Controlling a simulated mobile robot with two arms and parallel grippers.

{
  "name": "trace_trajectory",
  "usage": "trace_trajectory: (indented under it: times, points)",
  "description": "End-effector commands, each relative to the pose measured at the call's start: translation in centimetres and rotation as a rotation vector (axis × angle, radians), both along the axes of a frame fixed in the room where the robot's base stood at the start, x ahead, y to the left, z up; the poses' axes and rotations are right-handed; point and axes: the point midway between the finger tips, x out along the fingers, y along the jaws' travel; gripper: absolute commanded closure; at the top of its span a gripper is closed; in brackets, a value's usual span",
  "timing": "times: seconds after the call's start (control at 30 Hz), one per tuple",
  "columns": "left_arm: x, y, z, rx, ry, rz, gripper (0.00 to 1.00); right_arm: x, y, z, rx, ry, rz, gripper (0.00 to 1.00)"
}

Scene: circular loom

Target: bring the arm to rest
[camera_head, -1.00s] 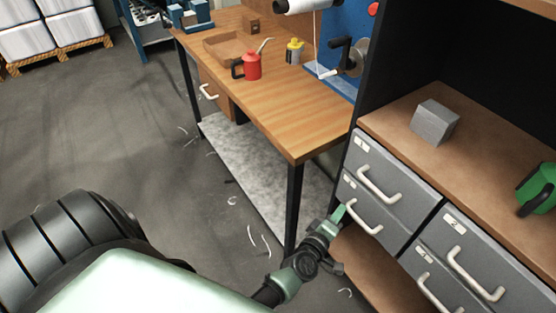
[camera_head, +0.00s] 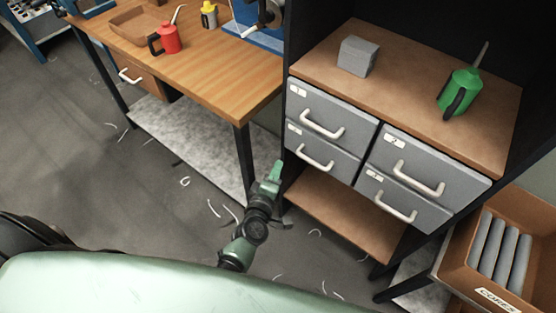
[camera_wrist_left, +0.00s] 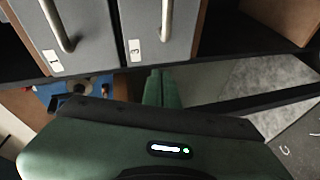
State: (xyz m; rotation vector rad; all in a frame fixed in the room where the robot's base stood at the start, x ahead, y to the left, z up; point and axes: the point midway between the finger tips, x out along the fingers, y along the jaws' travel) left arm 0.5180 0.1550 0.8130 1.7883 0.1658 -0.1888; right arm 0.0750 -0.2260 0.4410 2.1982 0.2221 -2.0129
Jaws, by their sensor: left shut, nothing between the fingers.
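My left gripper (camera_head: 275,173) is in front of the left side of the grey drawer cabinet, close to the lower left drawer (camera_head: 318,152). Its green fingers are shut with nothing between them, and they also show in the left wrist view (camera_wrist_left: 158,88). In the wrist view the fingers point towards the drawer fronts, below the drawer marked 3 (camera_wrist_left: 160,30). I cannot tell whether they touch anything. All the drawers look shut. My right gripper is not in view.
A grey block (camera_head: 357,57) and a green oil can (camera_head: 459,92) stand on the cabinet top. A wooden workbench (camera_head: 205,65) with a red can (camera_head: 167,38) is at the left. A box of grey cores (camera_head: 478,285) is at the lower right. Open floor lies at the left.

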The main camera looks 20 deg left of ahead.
Motion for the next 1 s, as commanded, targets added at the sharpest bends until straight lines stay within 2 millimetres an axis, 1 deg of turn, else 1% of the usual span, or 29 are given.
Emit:
trace_trajectory:
  times: [0.03, 0.13, 0.2, 0.33, 0.5, 0.67, 0.73, 0.77, 0.8, 0.87, 0.97, 1.0]
  points:
    - [-1.0, -0.1, 0.1, -0.002, 0.001, 0.001, 1.00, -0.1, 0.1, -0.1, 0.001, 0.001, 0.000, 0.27]
    - [-2.7, -0.1, 0.5, -0.002, 0.001, 0.002, 1.00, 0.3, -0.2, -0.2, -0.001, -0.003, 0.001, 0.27]
    - [-4.0, 0.0, 0.7, -0.001, 0.002, 0.002, 1.00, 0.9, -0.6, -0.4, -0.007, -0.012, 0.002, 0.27]
    - [-5.8, -0.1, 1.1, 0.000, 0.001, 0.000, 1.00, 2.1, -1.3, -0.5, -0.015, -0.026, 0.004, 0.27]
    - [-6.9, -0.1, 1.5, -0.001, 0.000, 0.000, 1.00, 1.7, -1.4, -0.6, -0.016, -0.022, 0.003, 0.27]
    - [-7.1, -0.1, 1.5, -0.001, 0.000, 0.000, 1.00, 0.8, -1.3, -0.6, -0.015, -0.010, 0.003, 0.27]
    - [-7.1, -0.2, 1.3, 0.005, 0.005, -0.004, 1.00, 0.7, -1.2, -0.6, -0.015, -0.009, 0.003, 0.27]
    - [-7.2, -0.3, 0.9, 0.013, 0.012, -0.010, 1.00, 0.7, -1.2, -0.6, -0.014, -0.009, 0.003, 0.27]
    - [-7.3, -0.5, 0.1, 0.032, 0.027, -0.024, 1.00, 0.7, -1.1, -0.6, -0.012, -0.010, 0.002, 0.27]
    - [-7.9, -1.1, -1.9, 0.078, 0.065, -0.062, 1.00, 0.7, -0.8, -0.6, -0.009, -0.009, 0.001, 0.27]
    - [-9.7, -2.3, -7.4, 0.203, 0.169, -0.165, 1.00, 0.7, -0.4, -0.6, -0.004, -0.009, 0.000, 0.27]
    - [-10.9, -2.7, -10.0, 0.265, 0.219, -0.220, 1.00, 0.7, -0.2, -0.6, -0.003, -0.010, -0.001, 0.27]
